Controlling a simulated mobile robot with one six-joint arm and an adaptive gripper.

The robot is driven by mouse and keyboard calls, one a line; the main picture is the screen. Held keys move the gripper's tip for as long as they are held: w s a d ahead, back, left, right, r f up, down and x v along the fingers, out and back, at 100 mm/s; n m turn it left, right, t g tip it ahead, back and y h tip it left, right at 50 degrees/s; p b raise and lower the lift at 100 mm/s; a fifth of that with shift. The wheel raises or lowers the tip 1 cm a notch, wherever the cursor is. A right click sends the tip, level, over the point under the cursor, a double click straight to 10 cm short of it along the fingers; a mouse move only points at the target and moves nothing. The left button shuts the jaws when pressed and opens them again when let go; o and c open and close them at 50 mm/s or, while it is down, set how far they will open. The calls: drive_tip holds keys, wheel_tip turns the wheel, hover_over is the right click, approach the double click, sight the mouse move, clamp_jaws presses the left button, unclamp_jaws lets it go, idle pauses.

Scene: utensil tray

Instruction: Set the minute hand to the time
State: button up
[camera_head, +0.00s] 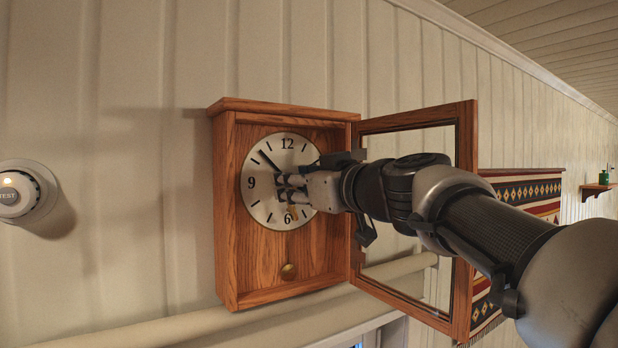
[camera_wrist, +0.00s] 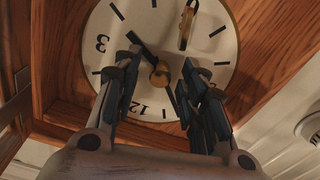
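The wooden wall clock (camera_head: 226,190) hangs with its glazed door (camera_head: 467,150) swung open to the right. Its round pale dial (camera_head: 255,203) is partly hidden by my gripper (camera_head: 283,187). The dark minute hand (camera_head: 268,160) points up-left, between 10 and 11. In the wrist view the dial appears upside down, and the minute hand (camera_wrist: 147,52) crosses the brass hub (camera_wrist: 160,75). My gripper (camera_wrist: 160,70) is open in front of the dial, its fingers apart on either side of the hub. Contact with a hand cannot be told.
The open door stands beside my arm. A round white device (camera_head: 22,192) is on the wall at left. A patterned textile (camera_head: 528,190) and a small shelf (camera_head: 598,187) are at right.

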drive_tip(key=shift+c, duration=0.4)
clamp_jaws()
drive_tip(key=shift+m+b, duration=0.3)
drive_tip(key=shift+m, duration=0.1)
drive_tip(key=shift+m+b, duration=1.3)
drive_tip(key=shift+m, duration=3)
drive_tip(key=shift+o, duration=0.4)
unclamp_jaws()
